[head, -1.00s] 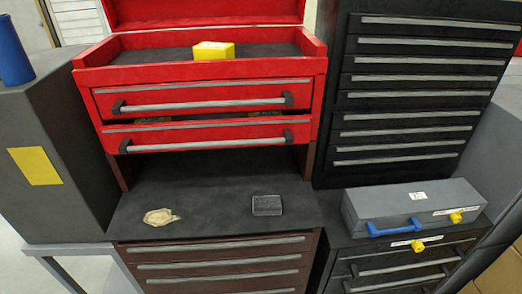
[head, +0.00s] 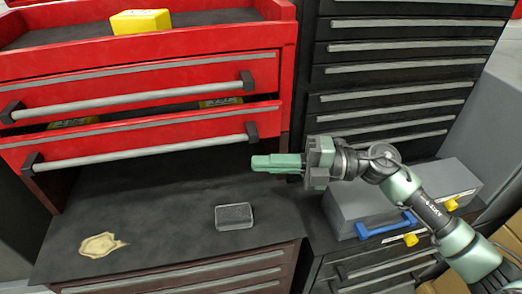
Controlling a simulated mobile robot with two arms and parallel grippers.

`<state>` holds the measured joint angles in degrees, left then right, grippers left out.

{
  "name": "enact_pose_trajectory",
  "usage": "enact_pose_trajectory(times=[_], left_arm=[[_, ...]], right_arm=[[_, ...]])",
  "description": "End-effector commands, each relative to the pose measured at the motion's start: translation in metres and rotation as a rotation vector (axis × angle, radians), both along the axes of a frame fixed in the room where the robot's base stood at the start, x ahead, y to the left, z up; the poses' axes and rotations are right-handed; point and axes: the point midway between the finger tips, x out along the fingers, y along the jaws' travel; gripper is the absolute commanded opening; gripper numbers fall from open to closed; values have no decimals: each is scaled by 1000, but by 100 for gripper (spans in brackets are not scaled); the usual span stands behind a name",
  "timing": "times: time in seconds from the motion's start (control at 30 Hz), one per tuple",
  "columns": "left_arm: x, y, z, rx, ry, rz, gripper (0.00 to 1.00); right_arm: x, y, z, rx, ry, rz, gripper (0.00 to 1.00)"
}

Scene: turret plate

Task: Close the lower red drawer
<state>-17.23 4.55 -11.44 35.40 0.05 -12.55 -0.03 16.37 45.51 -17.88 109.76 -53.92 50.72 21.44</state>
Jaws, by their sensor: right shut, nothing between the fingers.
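The lower red drawer (head: 195,132) is in the left half of the head view. It stands out from the red chest, with a dark gap above its front edge and yellow items partly visible inside. Its long grey handle (head: 140,154) has black end brackets. My right gripper (head: 254,163) comes in from the right, shut and empty. Its green fingers point left, just below the right end of the handle; I cannot tell whether they touch the drawer. The upper red drawer (head: 190,82) sits above. My left gripper is not in view.
A yellow box (head: 141,21) sits on the chest top. A clear dark block (head: 234,216) and a tan scrap (head: 101,245) lie on the dark worktop (head: 165,215). A grey case (head: 357,205) with a blue handle is behind my right arm. Black drawers (head: 400,70) stand at right.

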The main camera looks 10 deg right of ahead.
Motion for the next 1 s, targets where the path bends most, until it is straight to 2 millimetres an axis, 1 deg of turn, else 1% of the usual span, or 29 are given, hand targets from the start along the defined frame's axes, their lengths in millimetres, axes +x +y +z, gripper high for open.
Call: enact_pose_trajectory(times=[0.03, 0.33, 0.37, 0.4, 0.43, 0.6, 0.77, 1.0], left_arm=[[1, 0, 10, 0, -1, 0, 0], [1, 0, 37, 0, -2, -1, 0], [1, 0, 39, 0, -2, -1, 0], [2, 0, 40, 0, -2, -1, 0], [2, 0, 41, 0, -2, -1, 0], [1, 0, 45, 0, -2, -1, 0], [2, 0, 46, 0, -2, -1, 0], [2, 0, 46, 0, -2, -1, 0]], right_arm=[[3, 11, 7, 6, 0, 1, 0], [19, 73, 7, 7, 0, -1, 0], [23, 76, 6, 6, 0, -3, 0], [32, 73, 5, 4, 1, -6, 0], [37, 73, 4, 6, 2, -6, 0], [54, 72, 2, 4, 2, -5, 0], [59, 72, 1, 3, 1, -4, 0], [59, 72, 1, 4, 0, -4, 0]])
